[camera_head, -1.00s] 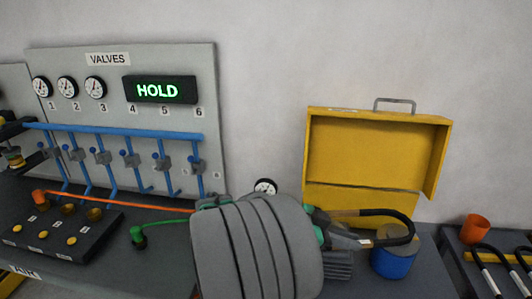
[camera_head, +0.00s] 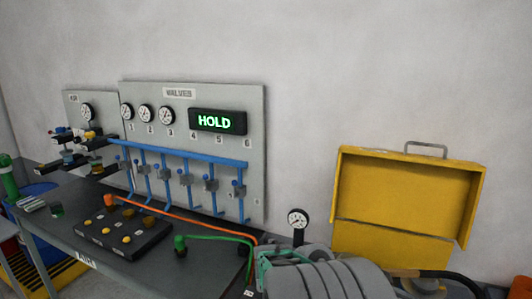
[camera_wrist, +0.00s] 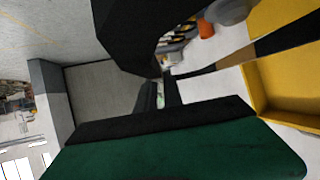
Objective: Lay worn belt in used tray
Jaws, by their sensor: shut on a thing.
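The belt (camera_wrist: 272,46), a dark strip with a brown section, runs from between my fingers toward the upper right of the wrist view. It also shows as a dark curved band (camera_head: 445,277) at the bottom right of the head view. My gripper (camera_wrist: 165,88) is shut on it, with dark pads and a green finger close to the camera. In the head view my grey arm hides most of the gripper, and the picture's bottom edge cuts the belt off. I cannot make out a used tray in either current view.
An open yellow case (camera_head: 405,205) stands behind the belt. The valve panel (camera_head: 250,180) reads HOLD, with blue pipes below. A gauge (camera_head: 297,218) stands beside my arm. A button box (camera_head: 118,232) and orange and green hoses occupy the bench. An orange item (camera_head: 522,289) is at bottom right.

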